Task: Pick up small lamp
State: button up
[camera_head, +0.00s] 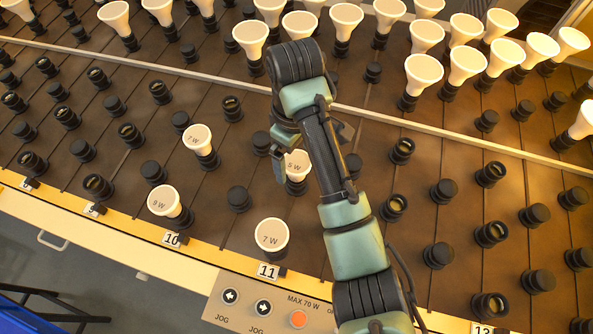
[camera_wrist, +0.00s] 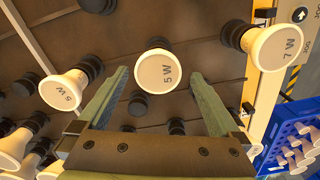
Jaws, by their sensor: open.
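A small white lamp marked 5 W (camera_wrist: 158,72) faces the wrist camera, in line with the gap between my fingers. It also shows in the camera_head view (camera_head: 297,166), upright in a black socket and partly covered by my arm. My gripper (camera_wrist: 160,80) is open and empty, with one green finger on each side of the gap. Other small lamps stand nearby: one marked 7 W (camera_head: 271,234) by label 11, one marked 9 W (camera_head: 165,201) by label 10, and another (camera_head: 197,139) farther back.
Large white lamps (camera_head: 423,73) crowd the rack beyond a pale rail (camera_head: 455,133). Many black sockets (camera_head: 438,255) stand empty around my arm. A control panel (camera_head: 265,304) lies along the front edge. A blue crate (camera_wrist: 275,150) holding lamps shows at lower right in the wrist view.

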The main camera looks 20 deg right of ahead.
jog(key=shift+d+f+b, duration=0.1)
jog(key=shift+f+b, duration=0.8)
jog(key=shift+f, duration=1.75)
jog(key=c, duration=1.3)
jog(key=shift+w+r, duration=0.1)
jog(key=shift+r, duration=0.05)
jog(key=shift+c, duration=0.2)
